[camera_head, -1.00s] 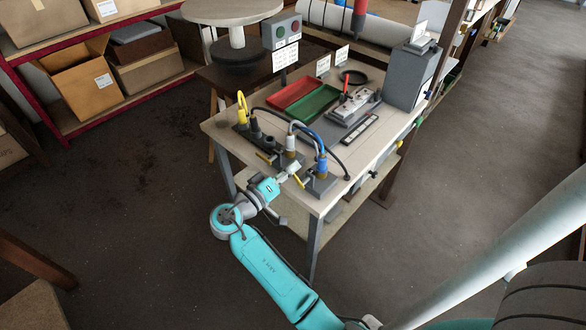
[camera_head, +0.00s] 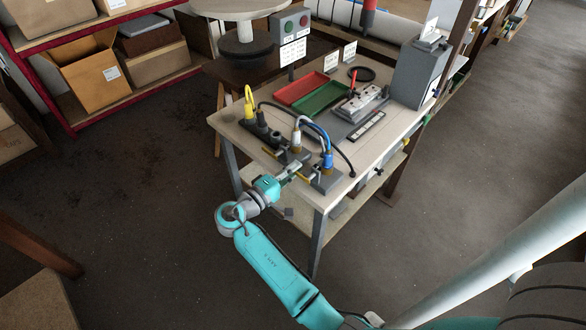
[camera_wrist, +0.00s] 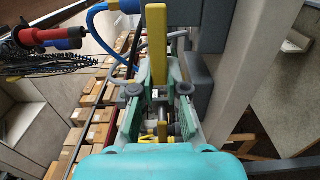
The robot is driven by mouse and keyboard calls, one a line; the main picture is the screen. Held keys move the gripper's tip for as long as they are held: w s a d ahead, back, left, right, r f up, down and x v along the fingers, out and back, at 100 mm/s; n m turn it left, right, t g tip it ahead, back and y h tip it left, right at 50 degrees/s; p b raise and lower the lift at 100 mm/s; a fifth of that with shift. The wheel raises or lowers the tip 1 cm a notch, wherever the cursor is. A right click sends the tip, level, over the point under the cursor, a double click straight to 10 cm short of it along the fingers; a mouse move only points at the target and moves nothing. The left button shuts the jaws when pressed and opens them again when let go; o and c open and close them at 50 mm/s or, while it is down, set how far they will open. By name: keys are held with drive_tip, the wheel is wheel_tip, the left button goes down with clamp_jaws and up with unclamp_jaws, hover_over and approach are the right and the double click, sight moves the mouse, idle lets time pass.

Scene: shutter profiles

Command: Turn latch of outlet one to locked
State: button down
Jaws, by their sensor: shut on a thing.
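My gripper (camera_head: 295,170) is at the front edge of the workbench, beside the outlet with the blue plug (camera_head: 327,160). In the wrist view, my gripper (camera_wrist: 158,90) has its two fingers shut around the near end of a yellow latch lever (camera_wrist: 157,40), which points straight away from me. A second outlet, with a white and orange-brown plug (camera_head: 296,143), stands to the left and has its own yellow lever (camera_head: 274,151). I cannot read any outlet number. My fingers partly hide the held latch in the head view.
The workbench (camera_head: 240,130) also carries a yellow plug (camera_head: 248,100), a red tray (camera_head: 300,88), a green tray (camera_head: 323,98) and a grey box (camera_head: 415,75). Cables loop close above the outlets.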

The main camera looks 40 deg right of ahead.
drive_tip(key=shift+f, duration=0.1)
idle(0.4)
drive_tip(key=c, duration=1.2)
unclamp_jaws()
drive_tip(key=shift+o, duration=0.2)
drive_tip(key=a, duration=1.2)
drive_tip(key=shift+s, duration=0.2)
drive_tip(key=shift+f, duration=0.1)
